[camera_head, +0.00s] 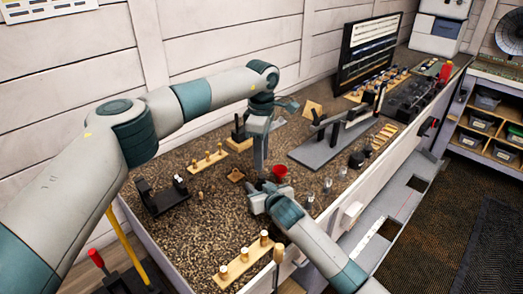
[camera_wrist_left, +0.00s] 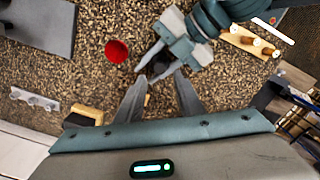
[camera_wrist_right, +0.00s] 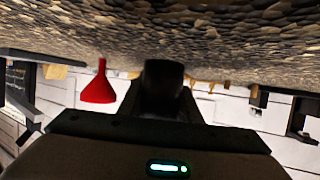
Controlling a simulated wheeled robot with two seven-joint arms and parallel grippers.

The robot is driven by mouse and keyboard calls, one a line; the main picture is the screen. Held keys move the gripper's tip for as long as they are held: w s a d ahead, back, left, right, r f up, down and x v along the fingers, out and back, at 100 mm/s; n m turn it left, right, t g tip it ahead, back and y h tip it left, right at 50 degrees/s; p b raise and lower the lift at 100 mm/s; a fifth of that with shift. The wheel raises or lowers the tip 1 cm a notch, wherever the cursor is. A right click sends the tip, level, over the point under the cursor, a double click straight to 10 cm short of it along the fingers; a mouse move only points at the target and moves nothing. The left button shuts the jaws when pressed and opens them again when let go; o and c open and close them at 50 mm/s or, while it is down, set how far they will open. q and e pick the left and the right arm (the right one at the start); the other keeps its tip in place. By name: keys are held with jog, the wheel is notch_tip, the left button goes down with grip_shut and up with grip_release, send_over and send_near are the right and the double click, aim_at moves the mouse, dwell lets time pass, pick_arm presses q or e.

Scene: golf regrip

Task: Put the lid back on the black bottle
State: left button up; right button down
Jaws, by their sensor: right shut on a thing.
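The black bottle (camera_wrist_right: 163,85) is a dark cylinder in front of my right wrist camera. In the left wrist view its dark round end (camera_wrist_left: 160,66) shows between the fingers of my right gripper (camera_wrist_left: 158,68). My right gripper (camera_head: 258,197) is shut on it low over the gravel-patterned bench top. My left gripper (camera_head: 260,165) points down just behind it in the head view. In the left wrist view its two fingers (camera_wrist_left: 160,97) are apart, with nothing seen between them. I cannot make out the lid for certain in any view.
A red funnel (camera_head: 279,172) stands close beside both grippers. A wooden peg block (camera_head: 243,262) lies at the front, and another (camera_head: 208,161) at the back left. A black stand (camera_head: 161,196) is at left. A grey plate (camera_head: 325,148) lies to the right.

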aim_at(261, 176)
pick_arm(q)
jog(key=n, duration=0.7)
jog(key=shift+r, duration=0.25)
jog(key=n, duration=0.6)
jog(key=shift+r, duration=0.15)
jog(key=n, duration=0.5)
jog(key=shift+r+n, duration=0.2)
jog(key=shift+n, duration=0.2)
jog(key=n, duration=0.6)
jog(key=shift+r+n, duration=0.25)
jog(key=shift+n, duration=0.15)
jog(key=shift+f, duration=0.15)
jog(key=shift+f, duration=3.9)
